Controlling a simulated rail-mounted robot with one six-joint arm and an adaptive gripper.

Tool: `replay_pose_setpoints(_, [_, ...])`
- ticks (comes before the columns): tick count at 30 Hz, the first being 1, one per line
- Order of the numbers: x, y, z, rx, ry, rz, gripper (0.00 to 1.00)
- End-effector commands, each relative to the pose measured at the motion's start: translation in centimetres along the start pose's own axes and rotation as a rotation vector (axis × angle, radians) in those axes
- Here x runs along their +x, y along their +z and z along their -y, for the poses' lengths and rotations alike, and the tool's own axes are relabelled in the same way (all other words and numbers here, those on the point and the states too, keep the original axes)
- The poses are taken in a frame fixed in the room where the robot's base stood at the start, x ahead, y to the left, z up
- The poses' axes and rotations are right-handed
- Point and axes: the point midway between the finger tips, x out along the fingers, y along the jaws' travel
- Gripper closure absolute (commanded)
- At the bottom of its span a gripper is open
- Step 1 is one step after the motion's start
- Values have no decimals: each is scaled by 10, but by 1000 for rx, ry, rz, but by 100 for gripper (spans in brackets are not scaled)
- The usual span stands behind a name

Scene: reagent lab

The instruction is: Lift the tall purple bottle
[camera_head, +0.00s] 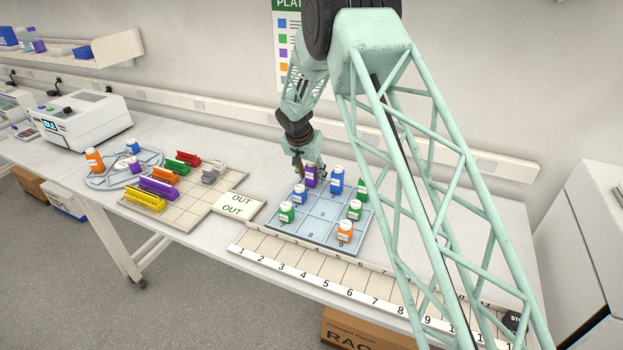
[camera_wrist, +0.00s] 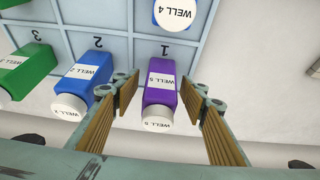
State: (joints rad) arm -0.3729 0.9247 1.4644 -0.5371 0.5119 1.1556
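The tall purple bottle (camera_head: 310,177) has a white cap and stands in the back left corner of the blue-grey grid tray (camera_head: 316,240). In the wrist view the purple bottle (camera_wrist: 160,97) lies between the fingers, in cell 1, with a label reading "WELL 5". My gripper (camera_head: 309,168) is at the bottle's upper part in the head view. In the wrist view my gripper (camera_wrist: 165,112) is open, one finger on each side of the bottle, with a visible gap on both sides.
A blue bottle (camera_wrist: 88,87) stands close by in cell 2, just outside the left finger. A green bottle (camera_wrist: 27,70) is in cell 3. A shorter blue bottle (camera_head: 299,194) stands in front of the purple one. Other bottles stand in the tray, including an orange one (camera_head: 345,231).

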Motion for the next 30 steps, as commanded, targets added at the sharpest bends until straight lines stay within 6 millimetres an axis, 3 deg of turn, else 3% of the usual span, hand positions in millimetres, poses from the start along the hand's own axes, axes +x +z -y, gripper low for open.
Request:
replay_pose_setpoints(10, [0,0,0,0,0,0,61])
replay_pose_setpoints(19, [0,0,0,0,0,0,87])
replay_pose_setpoints(30, [-2,-1,0,0,0,0,87])
